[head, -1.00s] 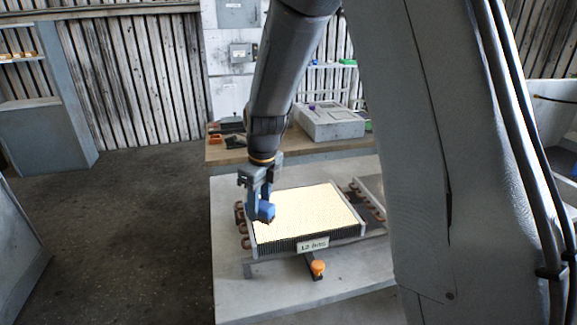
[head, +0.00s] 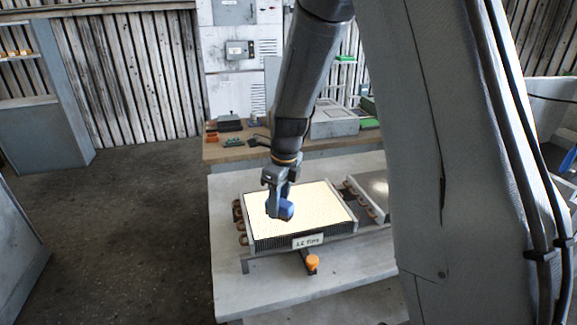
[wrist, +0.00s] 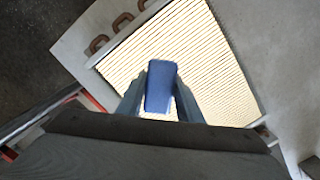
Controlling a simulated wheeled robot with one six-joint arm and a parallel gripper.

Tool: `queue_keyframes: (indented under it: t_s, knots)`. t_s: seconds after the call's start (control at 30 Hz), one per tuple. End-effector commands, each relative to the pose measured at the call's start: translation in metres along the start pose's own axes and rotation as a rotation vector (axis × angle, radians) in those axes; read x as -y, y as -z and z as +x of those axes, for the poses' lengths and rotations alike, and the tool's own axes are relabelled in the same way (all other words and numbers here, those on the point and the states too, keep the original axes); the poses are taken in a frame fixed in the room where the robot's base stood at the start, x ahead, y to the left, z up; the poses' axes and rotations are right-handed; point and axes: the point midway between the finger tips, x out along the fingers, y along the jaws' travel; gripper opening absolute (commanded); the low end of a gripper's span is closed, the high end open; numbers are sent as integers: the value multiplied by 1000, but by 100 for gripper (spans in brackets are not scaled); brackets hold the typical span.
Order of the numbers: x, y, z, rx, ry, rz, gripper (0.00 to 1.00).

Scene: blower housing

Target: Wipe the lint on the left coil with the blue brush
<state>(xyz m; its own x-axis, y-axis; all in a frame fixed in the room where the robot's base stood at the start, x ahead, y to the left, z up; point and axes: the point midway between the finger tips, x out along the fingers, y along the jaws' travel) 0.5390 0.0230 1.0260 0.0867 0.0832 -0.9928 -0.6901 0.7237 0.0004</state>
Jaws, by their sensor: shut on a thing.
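The left coil (head: 318,203) lies on a pale table, with a bright cream finned top, copper bends at its left end and a label plate on its front. My gripper (head: 277,193) is shut on the blue brush (head: 282,209), over the left half of the coil's top. In the wrist view the blue brush (wrist: 160,87) sits between both fingers, above the fins. I cannot tell whether it touches them. No separate lint can be made out on the bright surface.
A second coil (head: 372,190) lies to the right, partly hidden by my arm. An orange knob (head: 312,262) sticks out in front. Behind is a wooden bench (head: 240,150) with a grey box (head: 333,120). The pale table (head: 245,290) is clear in front.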

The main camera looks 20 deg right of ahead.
Motion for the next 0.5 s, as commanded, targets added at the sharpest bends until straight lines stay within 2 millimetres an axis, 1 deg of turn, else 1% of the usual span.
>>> queue_keyframes:
  t_s: [0.4,0.47,0.5]
  knots:
    - [22,21,-3,0,-2,-11,12]
    - [20,20,-8,0,-3,-13,12]
    - [21,18,-19,3,1,-14,12]
